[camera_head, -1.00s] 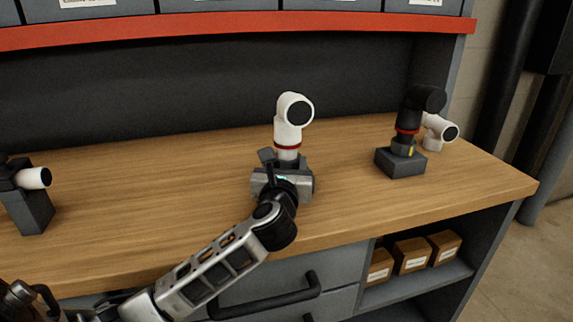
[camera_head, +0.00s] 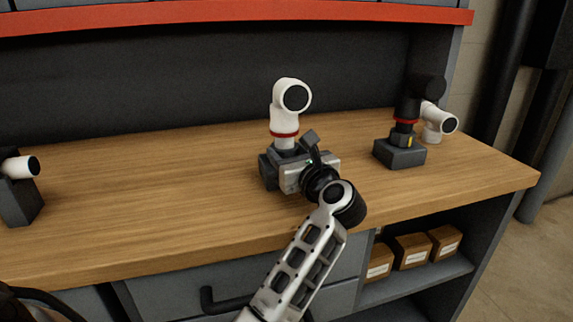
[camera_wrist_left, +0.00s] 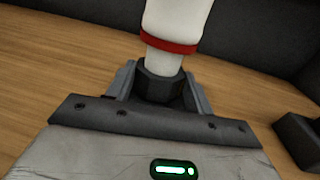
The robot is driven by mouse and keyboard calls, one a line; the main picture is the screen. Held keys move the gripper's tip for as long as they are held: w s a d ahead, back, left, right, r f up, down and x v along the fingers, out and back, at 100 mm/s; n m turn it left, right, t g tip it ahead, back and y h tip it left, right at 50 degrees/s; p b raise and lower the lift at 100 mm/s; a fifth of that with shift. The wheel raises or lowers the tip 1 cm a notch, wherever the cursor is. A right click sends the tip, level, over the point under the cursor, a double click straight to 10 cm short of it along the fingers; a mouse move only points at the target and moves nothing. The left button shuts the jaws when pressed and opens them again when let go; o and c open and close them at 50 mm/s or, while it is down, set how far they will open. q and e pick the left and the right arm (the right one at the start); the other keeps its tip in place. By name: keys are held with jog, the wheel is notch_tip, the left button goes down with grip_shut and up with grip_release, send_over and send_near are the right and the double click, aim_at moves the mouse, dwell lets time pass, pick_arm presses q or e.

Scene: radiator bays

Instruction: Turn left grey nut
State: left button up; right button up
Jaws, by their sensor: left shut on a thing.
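The grey nut (camera_wrist_left: 160,88) is a dark hexagonal collar under a white valve with a red ring (camera_wrist_left: 168,43), in the middle of the bench. In the head view this white valve (camera_head: 289,108) stands upright with its round black face turned forward and right. My left gripper (camera_head: 298,150) is at the valve's foot, its fingers shut around the nut from the front right. In the left wrist view the two grey fingers (camera_wrist_left: 160,86) lie on either side of the nut. In the head view the gripper hides most of the nut. My right gripper does not show.
To the right a black valve (camera_head: 408,105) stands on a dark block (camera_head: 400,153), with a white elbow (camera_head: 437,122) close behind. A white-ended fitting (camera_head: 20,167) is at far left. A red-edged shelf (camera_head: 200,20) runs above. The wooden bench (camera_head: 140,210) between is clear.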

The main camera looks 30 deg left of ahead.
pick_arm(q)
jog(key=n+g+b, duration=0.1)
jog(key=g+y+b, duration=0.1)
jog(key=shift+w+d+f+n+g, duration=0.2)
jog(key=shift+f+n+g, duration=0.1)
jog(key=shift+n, duration=0.1)
jog(key=shift+r+n+g+y+b, duration=0.1)
jog(key=shift+n+g+y+b, duration=0.3)
jog(key=shift+g+b, duration=0.25)
jog(key=shift+r, duration=0.1)
jog(key=shift+g, duration=0.25)
jog(key=shift+r, duration=0.1)
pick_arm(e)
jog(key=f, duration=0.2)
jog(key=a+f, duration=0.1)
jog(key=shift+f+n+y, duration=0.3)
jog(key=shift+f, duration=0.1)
pick_arm(q)
jog(key=shift+a, duration=0.1)
jog(key=o, duration=0.9)
jog(key=shift+o, duration=0.4)
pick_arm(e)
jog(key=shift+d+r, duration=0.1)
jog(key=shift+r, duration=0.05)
